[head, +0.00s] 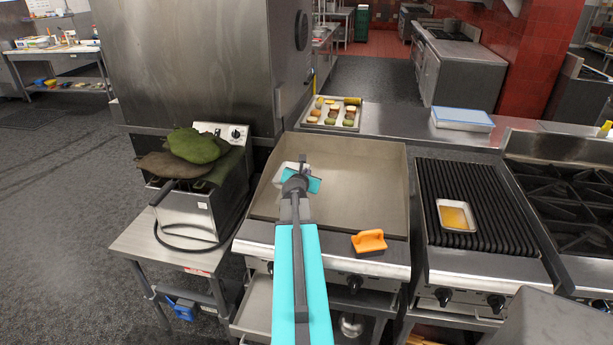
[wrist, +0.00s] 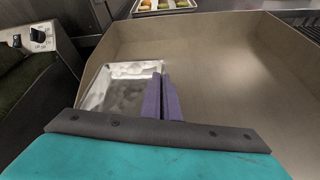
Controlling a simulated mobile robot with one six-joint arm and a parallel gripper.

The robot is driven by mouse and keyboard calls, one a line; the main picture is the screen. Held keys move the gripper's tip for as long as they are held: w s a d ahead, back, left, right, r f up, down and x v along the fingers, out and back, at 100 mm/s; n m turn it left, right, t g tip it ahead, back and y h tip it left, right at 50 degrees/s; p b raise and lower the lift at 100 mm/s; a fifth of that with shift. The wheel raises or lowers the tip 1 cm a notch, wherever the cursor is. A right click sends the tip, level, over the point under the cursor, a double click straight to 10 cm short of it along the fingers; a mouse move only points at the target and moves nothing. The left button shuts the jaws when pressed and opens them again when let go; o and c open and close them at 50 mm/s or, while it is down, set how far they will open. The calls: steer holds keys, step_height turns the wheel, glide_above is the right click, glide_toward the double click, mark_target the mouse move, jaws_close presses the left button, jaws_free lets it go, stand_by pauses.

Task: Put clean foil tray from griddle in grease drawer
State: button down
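The clean foil tray (head: 281,172) is a small silvery tray at the left side of the griddle (head: 365,185), partly hidden behind my gripper (head: 302,172) in the head view. In the wrist view, the tray (wrist: 118,88) looks empty and lies left of my gripper's purple fingers (wrist: 164,98). The fingers are close together, with the tray's right wall seeming to run between them. I cannot tell whether the tray is touching the griddle. The grease drawer (head: 254,303) appears as an open metal drawer under the griddle's left front, partly hidden by my arm.
Another foil tray (head: 457,214) with yellow-brown contents sits on the chargrill (head: 478,190). A fryer (head: 200,200) with green cloths stands left. A food tray (head: 334,114) lies behind the griddle. The griddle's right side is clear.

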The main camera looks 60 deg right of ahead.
steer(key=w+a+r+n+t+y+b, duration=0.2)
steer(key=w+a+r+n+t, duration=0.15)
steer(key=w+a, duration=1.2)
steer(key=w+a+r+n+t+y+b, duration=0.1)
steer(key=w+a+r+n+t+y, duration=0.25)
steer(key=w+a, duration=1.2)
steer(key=w+a+r+n+y+b, duration=0.1)
steer(key=a+r+n+y, duration=0.1)
steer(key=a, duration=1.1)
steer(key=w+a+r+n+t+y, duration=0.1)
steer(key=a+r+n+y, duration=0.1)
steer(key=a, duration=1.2)
steer(key=w+a+r+n+y+b, duration=0.1)
steer(key=a+r+n+y, duration=0.1)
steer(key=a, duration=1.2)
steer(key=shift+w+r+n+t+y+b, duration=0.15)
steer(key=shift+w+n+t+y+b, duration=0.2)
steer(key=shift+n+y, duration=0.2)
steer(key=shift+s, duration=0.1)
